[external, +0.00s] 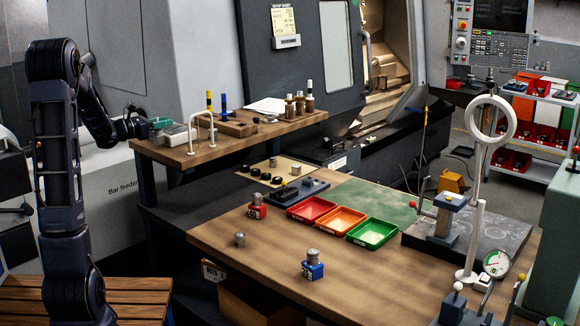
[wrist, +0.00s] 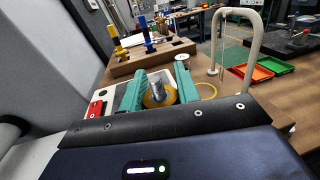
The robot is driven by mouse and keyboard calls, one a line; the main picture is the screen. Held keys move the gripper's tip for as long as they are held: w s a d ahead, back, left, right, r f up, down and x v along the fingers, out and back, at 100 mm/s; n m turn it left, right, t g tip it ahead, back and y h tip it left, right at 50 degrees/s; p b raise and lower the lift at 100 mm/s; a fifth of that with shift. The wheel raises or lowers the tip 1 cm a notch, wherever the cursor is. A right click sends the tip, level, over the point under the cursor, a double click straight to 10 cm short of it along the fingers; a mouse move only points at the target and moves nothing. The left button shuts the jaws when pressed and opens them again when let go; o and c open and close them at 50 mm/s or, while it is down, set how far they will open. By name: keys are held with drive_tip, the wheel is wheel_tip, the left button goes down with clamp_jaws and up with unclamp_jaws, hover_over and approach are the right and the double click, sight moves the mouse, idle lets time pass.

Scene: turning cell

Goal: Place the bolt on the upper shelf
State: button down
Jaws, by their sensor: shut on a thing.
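My gripper (external: 160,123) is at the left end of the upper shelf (external: 228,140), close above its surface. In the wrist view its two teal fingers (wrist: 158,94) are shut on a grey metal piece with a yellow part around its lower end, which looks like the bolt (wrist: 158,88). The fingers hide part of it. In the external view the bolt is too small to make out in the jaws. I cannot tell whether it touches the shelf.
A pale grey box (external: 178,136) sits beside my gripper. A white bent-tube handle (external: 203,121) stands to its right. A wooden block (external: 238,128) with yellow and blue-handled tools is behind. Bottles (external: 300,104) stand farther right. Bare wood shows along the shelf's front edge.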

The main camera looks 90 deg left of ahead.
drive_tip(key=shift+f, duration=0.7)
drive_tip(key=shift+f, duration=0.15)
drive_tip(key=c, duration=1)
unclamp_jaws()
drive_tip(key=shift+c, duration=0.2)
drive_tip(key=shift+s, duration=0.1)
drive_tip(key=v, duration=1.2)
